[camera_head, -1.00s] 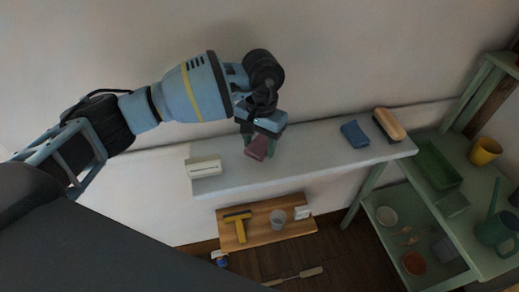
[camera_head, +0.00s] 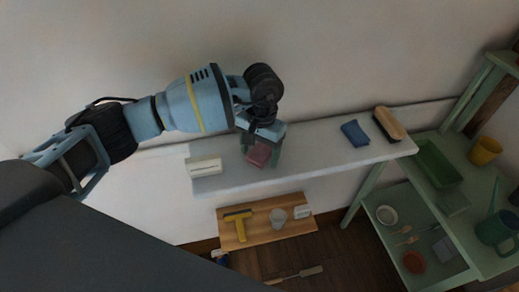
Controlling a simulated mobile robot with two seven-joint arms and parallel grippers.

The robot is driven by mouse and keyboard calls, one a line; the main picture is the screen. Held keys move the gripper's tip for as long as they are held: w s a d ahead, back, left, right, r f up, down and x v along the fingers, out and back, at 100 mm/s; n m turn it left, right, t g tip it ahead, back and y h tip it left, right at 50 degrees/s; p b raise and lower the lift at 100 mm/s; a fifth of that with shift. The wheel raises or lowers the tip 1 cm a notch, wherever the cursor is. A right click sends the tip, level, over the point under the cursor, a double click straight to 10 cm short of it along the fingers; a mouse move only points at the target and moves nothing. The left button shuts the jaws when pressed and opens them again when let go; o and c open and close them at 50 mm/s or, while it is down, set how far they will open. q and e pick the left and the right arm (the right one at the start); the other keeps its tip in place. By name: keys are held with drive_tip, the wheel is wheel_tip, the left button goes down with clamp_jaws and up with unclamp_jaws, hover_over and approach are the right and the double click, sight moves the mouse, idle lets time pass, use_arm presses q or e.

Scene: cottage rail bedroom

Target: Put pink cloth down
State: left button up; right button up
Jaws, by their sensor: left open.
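The pink cloth (camera_head: 259,155) is a small folded dark-pink block at the middle of the white shelf (camera_head: 318,151). My left gripper (camera_head: 261,148) is right over it, pointing down. Its fingers are open, one on each side of the cloth. The cloth appears to rest on the shelf top, though the fingers partly hide it. My right gripper is not in view.
A white box (camera_head: 205,168) stands at the shelf's left end. A blue cloth (camera_head: 355,133) and a wooden brush (camera_head: 389,124) lie at its right. A green rack (camera_head: 484,188) stands at right.

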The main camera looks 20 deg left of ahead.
sight(261, 149)
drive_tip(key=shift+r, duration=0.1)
use_arm(q)
drive_tip(key=shift+r, duration=0.3)
wheel_tip(261, 149, up, 12)
drive_tip(key=b, duration=0.1)
drive_tip(key=shift+w+f, duration=0.15)
drive_tip(key=shift+w, duration=0.25)
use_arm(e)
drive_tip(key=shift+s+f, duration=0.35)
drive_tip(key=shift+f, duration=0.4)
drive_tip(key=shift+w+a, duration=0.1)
